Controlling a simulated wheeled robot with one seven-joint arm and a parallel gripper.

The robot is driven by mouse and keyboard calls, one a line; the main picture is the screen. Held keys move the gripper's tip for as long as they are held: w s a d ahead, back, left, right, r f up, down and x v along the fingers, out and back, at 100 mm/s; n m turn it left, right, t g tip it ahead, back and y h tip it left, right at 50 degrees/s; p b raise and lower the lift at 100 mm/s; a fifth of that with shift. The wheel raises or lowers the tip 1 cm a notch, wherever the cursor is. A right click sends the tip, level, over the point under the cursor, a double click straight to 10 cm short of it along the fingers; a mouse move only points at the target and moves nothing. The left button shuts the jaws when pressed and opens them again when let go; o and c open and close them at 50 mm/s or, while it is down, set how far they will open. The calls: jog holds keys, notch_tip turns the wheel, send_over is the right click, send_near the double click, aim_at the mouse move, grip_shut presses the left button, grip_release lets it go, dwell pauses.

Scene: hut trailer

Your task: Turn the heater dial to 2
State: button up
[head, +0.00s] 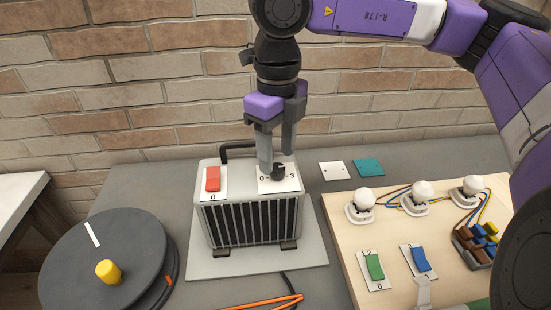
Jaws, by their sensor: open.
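The heater (249,222) is a pale box with a dark front grille, standing on a light grey plate. Its black dial (278,172) sits on a white label on the right of the top, where "0" and "3" can be read. I cannot tell which number the dial points at. A red switch (213,179) with a "0" below it is on the left of the top. My gripper (275,158) points down over the dial, open, with its fingertips just above or beside the dial. I cannot tell whether they touch it.
A dark round disc (70,265) with a yellow knob (109,271) is at the left. A wooden board (345,240) with white bulbs, a green switch (374,267) and a blue switch (421,259) is at the right. A brick wall stands behind.

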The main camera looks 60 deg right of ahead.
aim_at(277, 171)
jog(key=shift+f, duration=1.35)
grip_shut()
